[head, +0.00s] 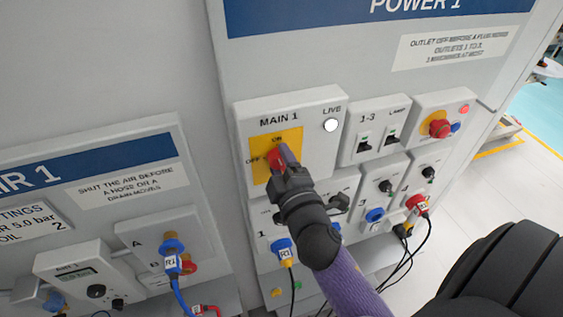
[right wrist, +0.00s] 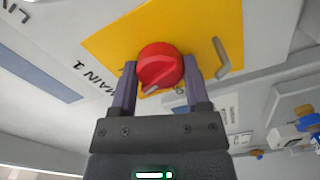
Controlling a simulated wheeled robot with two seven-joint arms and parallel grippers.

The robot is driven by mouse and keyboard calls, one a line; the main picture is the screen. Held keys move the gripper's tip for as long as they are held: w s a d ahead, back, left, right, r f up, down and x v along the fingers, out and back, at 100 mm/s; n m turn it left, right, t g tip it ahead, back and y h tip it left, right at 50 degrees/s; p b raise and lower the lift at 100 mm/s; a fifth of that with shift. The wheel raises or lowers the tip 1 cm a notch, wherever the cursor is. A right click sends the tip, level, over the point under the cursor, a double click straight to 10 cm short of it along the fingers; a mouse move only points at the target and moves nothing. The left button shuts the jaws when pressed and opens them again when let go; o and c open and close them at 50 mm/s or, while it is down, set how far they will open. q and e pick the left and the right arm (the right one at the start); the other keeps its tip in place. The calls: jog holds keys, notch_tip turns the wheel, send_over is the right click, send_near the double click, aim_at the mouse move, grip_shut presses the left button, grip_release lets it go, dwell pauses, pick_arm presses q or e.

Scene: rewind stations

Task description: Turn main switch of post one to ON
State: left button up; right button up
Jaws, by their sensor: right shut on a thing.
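The main switch of post one is a red rotary knob (head: 275,159) on a yellow plate (head: 290,139) under the label MAIN 1. ON is printed above the knob and OFF to its left. My right gripper (head: 283,163) is shut on the knob and hides much of it in the head view. In the right wrist view, the two fingers of the gripper (right wrist: 158,88) stand on either side of the round red knob (right wrist: 160,66). A pale mark shows on its lower edge. I cannot tell surely which label it points to. My left gripper is out of view.
A white LIVE lamp (head: 330,125) sits right of the label. Breakers (head: 365,145), a red emergency button (head: 440,128) and plugged outlets with hanging cables (head: 410,245) are close on the right and below. The AIR 1 panel (head: 95,190) stands at left.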

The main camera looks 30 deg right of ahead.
jog(key=shift+m, duration=1.8)
jog(key=o, duration=1.3)
jog(key=shift+s, duration=0.1)
jog(key=b+v, duration=0.2)
jog(key=v, duration=0.7)
jog(key=shift+s, duration=0.4)
